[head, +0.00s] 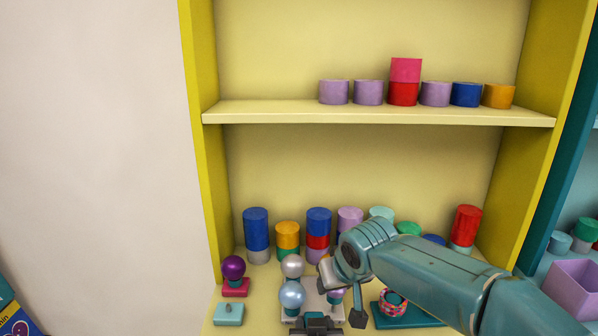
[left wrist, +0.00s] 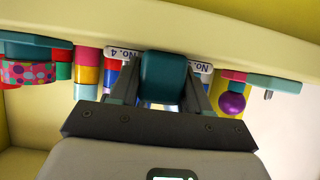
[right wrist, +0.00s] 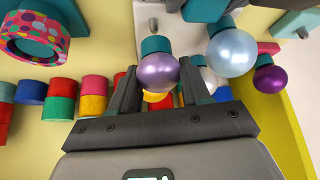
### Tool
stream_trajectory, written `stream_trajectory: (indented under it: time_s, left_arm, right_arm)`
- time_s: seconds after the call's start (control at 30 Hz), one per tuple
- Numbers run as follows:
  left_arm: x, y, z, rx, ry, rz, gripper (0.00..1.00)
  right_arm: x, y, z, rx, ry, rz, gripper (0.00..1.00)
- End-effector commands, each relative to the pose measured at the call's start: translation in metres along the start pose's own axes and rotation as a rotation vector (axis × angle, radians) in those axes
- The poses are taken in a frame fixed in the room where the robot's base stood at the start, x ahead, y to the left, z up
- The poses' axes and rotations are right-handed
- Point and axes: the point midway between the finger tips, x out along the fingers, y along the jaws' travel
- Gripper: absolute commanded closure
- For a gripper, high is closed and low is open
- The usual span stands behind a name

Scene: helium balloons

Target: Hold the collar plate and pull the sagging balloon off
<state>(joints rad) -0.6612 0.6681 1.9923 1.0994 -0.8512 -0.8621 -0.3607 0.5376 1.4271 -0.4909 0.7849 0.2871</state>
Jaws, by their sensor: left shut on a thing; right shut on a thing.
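The pale collar plate (head: 312,299) lies on the lower shelf near the front, with balloons on teal collars. My left gripper (head: 316,318) is shut on the teal grip block (left wrist: 163,78) at its front edge. A light purple balloon (right wrist: 158,72) is on the plate's front right collar. My right gripper (head: 342,300) is shut on this balloon, with one finger on each side. A light blue balloon (head: 292,295) stands front left and a silver balloon (head: 292,266) behind it. The back right of the plate is mostly hidden by my right arm.
A dark purple balloon (head: 233,267) on a pink base and a teal block (head: 229,313) stand to the left. A teal tray (head: 410,318) with a patterned ring (head: 393,303) is at right. Several coloured cylinders line the back, and more stand on the upper shelf (head: 380,112).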

Motion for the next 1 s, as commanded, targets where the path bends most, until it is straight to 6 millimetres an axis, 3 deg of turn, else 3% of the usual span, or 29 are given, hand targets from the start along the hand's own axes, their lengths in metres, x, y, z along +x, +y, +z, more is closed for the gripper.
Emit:
stream_trajectory:
  time_s: [0.7,1.0]
  left_arm:
    - [0.000,0.000,0.000,0.000,0.001,0.000,0.90]
    - [0.000,0.000,0.000,0.000,0.001,0.000,0.90]
  right_arm:
    - [-0.034,0.000,-0.021,-0.001,0.002,-0.001,0.83]
    - [-0.038,0.000,-0.023,-0.001,0.000,0.000,0.83]
